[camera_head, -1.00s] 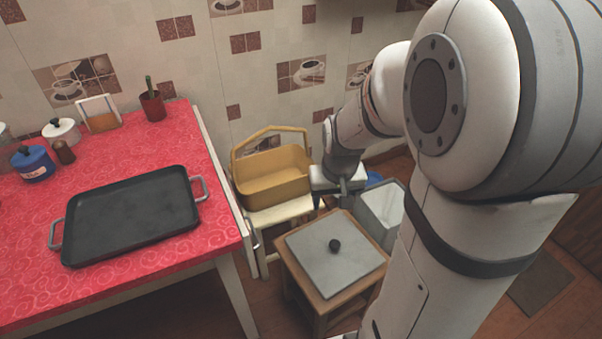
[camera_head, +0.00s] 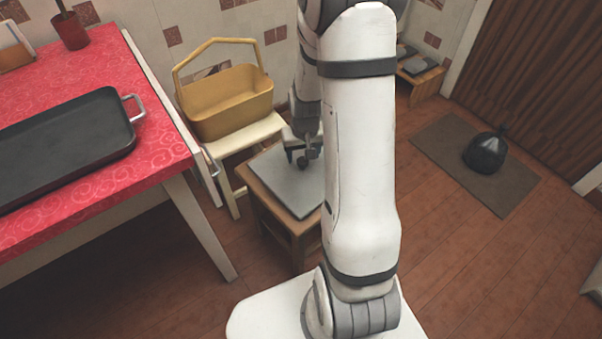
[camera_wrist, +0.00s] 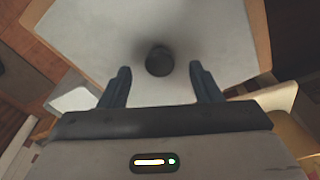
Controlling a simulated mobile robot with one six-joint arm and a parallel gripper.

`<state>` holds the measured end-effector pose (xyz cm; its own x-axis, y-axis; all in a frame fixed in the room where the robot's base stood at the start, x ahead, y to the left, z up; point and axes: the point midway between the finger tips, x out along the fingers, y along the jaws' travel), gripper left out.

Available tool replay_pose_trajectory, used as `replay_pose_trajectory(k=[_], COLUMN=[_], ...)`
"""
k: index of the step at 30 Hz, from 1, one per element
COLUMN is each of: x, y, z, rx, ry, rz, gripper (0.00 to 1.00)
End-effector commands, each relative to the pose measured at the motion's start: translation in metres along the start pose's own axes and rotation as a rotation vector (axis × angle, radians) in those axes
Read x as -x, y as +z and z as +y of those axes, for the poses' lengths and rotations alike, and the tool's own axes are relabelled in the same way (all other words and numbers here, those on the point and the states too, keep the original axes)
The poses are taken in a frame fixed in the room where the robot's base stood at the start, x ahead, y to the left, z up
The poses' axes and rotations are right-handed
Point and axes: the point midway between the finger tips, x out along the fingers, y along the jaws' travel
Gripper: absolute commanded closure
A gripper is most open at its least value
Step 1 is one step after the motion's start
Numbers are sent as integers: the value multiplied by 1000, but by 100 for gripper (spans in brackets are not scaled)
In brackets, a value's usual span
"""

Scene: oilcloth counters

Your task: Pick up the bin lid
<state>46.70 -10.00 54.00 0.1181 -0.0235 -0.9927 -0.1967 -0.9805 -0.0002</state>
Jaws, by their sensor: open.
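The bin lid (camera_head: 277,181) is a flat grey square plate with a round dark knob (camera_head: 304,161) at its middle. It lies on a small wooden stool (camera_head: 263,207), and my arm hides its right part in the head view. My gripper (camera_head: 303,152) is over the lid, close to the knob. In the wrist view the lid (camera_wrist: 190,32) fills the upper middle, and the knob (camera_wrist: 159,61) shows between and slightly ahead of the two fingertips. My gripper (camera_wrist: 159,76) is open, with a gap between each finger and the knob.
A yellow basket (camera_head: 228,104) stands on a pale stool (camera_head: 246,137) behind the lid. The red-covered table (camera_head: 150,165) with a black tray (camera_head: 70,145) is at left. A dark bag (camera_head: 486,153) lies on a floor mat (camera_head: 440,140) at right, with open floor around it.

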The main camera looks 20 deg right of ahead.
Motion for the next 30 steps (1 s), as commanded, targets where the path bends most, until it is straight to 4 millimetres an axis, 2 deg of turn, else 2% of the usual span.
replay_pose_trajectory(k=[1, 3, 11, 30], x=[-14, -22, -24, -24], y=[1, 1, 0, 0], z=[1, 0, 1, 1], rx=[0, 0, 0, -1], ry=[0, 0, 0, 0], rz=[-2, -2, 0, 0], gripper=[42, 42, 42, 94])
